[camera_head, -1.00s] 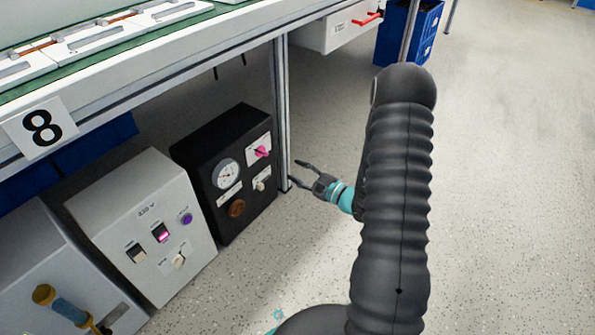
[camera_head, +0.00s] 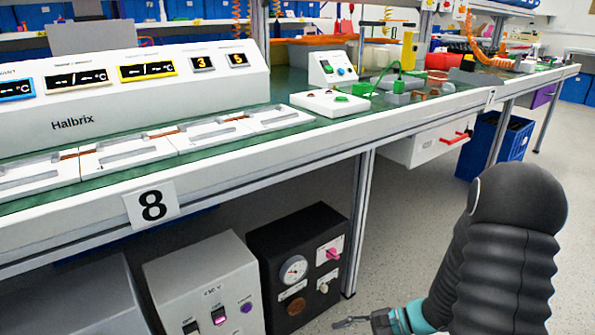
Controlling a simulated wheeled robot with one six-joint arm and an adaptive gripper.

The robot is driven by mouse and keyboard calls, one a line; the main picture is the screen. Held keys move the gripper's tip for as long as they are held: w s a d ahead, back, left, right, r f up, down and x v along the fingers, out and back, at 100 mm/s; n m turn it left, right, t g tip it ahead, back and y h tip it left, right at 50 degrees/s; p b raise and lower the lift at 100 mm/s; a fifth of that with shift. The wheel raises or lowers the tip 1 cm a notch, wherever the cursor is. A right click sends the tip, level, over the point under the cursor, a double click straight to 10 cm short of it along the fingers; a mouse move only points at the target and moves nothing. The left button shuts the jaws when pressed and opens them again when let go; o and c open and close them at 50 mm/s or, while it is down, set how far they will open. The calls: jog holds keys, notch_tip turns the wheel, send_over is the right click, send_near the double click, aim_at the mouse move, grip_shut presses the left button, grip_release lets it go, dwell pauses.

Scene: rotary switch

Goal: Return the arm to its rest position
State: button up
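My arm stands at the lower right in its dark ribbed cover. My gripper (camera_head: 352,320) shows at the bottom edge, pointing left, below and just right of the black box (camera_head: 262,243). Only part of it is in view; one finger shows clearly and the rest is cut off, and I see nothing held in it. The black box has a round gauge, a pink rotary knob (camera_head: 333,254), a smaller pale knob and a brown knob. The gripper is apart from these knobs in the picture.
A workbench (camera_head: 250,160) with a number 8 sign (camera_head: 151,204) spans the view above the boxes. A grey box (camera_head: 205,275) stands left of the black one. A table leg (camera_head: 358,220) is near the gripper. A blue bin (camera_head: 497,143) stands behind my arm. Open floor lies at right.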

jog(key=s+d+r+n+g+h+p, duration=0.1)
jog(key=s+d+r+n+h+p, duration=0.15)
jog(key=s+r+n+h, duration=0.4)
jog(key=s+d+r+n+h+p, duration=0.2)
jog(key=s+d+r+n+h, duration=0.15)
jog(key=r, duration=0.65)
jog(key=s+r+n+t+h+p, duration=0.1)
jog(key=s+r+t+p, duration=0.1)
jog(key=r, duration=0.7)
jog(key=s+a+r+n+t+h+p, duration=0.1)
jog(key=s+r+n+t+p, duration=0.1)
jog(key=r, duration=0.6)
jog(key=shift+a+r+t+h+p, duration=0.3)
jog(key=shift+r+t+p, duration=0.1)
jog(key=shift+t, duration=0.5)
